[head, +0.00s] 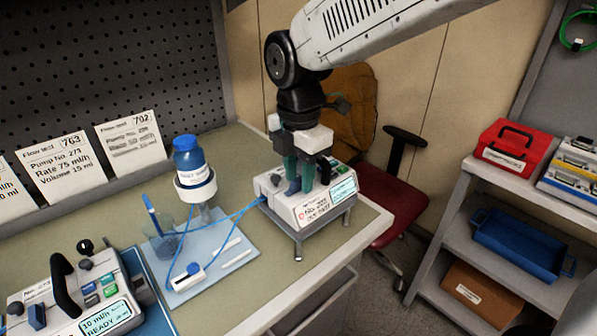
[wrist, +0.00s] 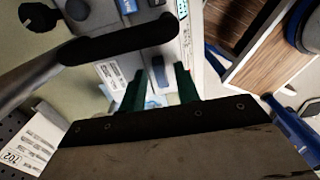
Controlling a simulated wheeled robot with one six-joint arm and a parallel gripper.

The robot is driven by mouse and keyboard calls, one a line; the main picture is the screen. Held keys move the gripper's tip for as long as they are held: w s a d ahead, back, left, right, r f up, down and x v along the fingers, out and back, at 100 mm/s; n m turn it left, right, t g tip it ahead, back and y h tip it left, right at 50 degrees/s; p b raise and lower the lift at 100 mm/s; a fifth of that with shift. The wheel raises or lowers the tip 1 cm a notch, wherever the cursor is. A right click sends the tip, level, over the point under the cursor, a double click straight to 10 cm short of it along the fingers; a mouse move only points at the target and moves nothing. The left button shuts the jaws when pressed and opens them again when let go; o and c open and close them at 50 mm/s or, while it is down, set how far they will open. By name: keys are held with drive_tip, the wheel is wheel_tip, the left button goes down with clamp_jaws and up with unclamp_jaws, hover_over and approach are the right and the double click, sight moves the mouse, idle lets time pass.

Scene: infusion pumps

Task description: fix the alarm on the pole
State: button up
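A white pump (head: 312,212) with a lit display (head: 342,189) sits on a metal stand (head: 297,238) on the bench. Its label is too small to read surely. My gripper (head: 306,183) is pointed down over the pump's top, its green fingers apart. A dark handle (wrist: 118,40) crosses that view. A blue tube (head: 232,217) runs to a small white-and-blue clamp (head: 187,278). A blue-capped bottle (head: 187,158) sits in a white holder on a post.
A second pump (head: 75,299) with a black handle stands front left, its display reading READY. Printed flow test cards (head: 62,167) lean at the back. A cup (head: 165,238) stands on the pale mat (head: 226,262). A shelf (head: 457,237) with a red toolbox (head: 513,145) is right.

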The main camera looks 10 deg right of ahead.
clamp_jaws()
drive_tip(key=shift+m, duration=0.4)
drive_tip(key=m, duration=0.8)
drive_tip(key=shift+w+r, duration=0.1)
drive_tip(key=m, duration=0.9)
idle(0.3)
